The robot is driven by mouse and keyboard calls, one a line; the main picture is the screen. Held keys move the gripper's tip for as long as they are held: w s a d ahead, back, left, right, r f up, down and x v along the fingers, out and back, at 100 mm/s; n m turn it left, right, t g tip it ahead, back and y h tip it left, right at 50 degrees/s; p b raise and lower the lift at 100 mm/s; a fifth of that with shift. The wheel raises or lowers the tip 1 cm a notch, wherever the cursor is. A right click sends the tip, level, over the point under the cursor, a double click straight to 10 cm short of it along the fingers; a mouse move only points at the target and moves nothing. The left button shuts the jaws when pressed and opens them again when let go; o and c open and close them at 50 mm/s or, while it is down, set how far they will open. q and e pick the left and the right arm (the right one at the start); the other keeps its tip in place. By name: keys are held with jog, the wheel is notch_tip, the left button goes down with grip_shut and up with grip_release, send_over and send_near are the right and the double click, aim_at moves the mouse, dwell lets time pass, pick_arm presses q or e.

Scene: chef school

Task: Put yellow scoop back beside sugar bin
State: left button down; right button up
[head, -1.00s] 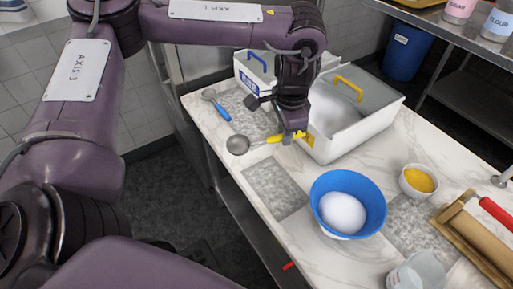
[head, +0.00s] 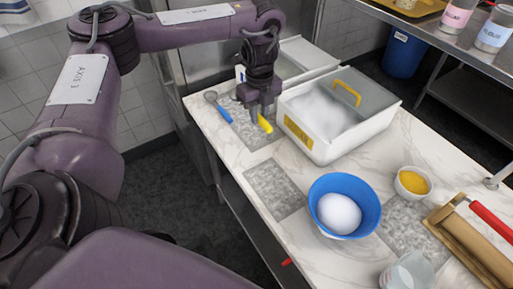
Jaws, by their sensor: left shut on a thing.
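My left gripper (head: 262,117) is shut on the yellow scoop (head: 266,125), just left of the sugar bin. Only the scoop's yellow handle shows clearly; its metal bowl is hidden by the gripper. I cannot tell if the scoop touches the grey patch (head: 262,142) below it. The sugar bin (head: 324,150) is white, with a yellow front label, a yellow lid handle and white contents visible through its clear lid. My right gripper is not in view.
A blue-handled scoop (head: 224,114) lies left of the gripper. Another white bin (head: 300,56) stands behind. The front-left grey patch (head: 270,188) is clear.

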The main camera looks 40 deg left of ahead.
pick_arm(q)
jog(key=b, duration=0.4)
send_over(259, 158)
notch_tip(259, 158, down, 13)
jog(key=shift+r, duration=0.1)
notch_tip(259, 158, down, 4)
jog(key=shift+b, duration=0.55)
jog(key=shift+a, duration=0.1)
jog(key=c, duration=1.3)
grip_release()
jog(key=shift+o, duration=0.2)
